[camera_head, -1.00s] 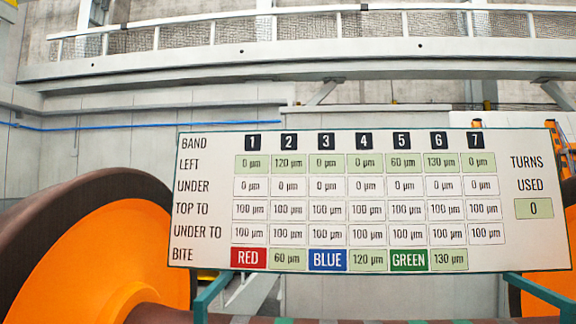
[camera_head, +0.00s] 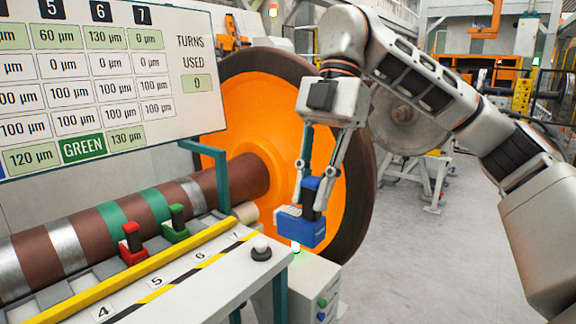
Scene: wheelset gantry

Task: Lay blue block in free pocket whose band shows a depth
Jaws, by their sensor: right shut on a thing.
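My right gripper (camera_head: 310,198) points down and is shut on the upright handle of the blue block (camera_head: 304,229). It holds the block in the air, past the right end of the bench and in front of the orange wheel. A red block (camera_head: 132,246) and a green block (camera_head: 176,226) sit in the row of grey pockets (camera_head: 107,267) beside the axle. The board (camera_head: 180,104) shows LEFT values of 60 µm for band 5, 130 µm for 6 and 0 µm for 7. Pockets further left are out of view. My left gripper is not in view.
The axle (camera_head: 32,262) carries green and silver bands. A yellow rail (camera_head: 140,270) and a strip numbered 4 to 7 run along the bench front. A green post (camera_head: 222,180) stands by the right end. A black knob (camera_head: 261,250) sits on the bench corner. Open floor lies right.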

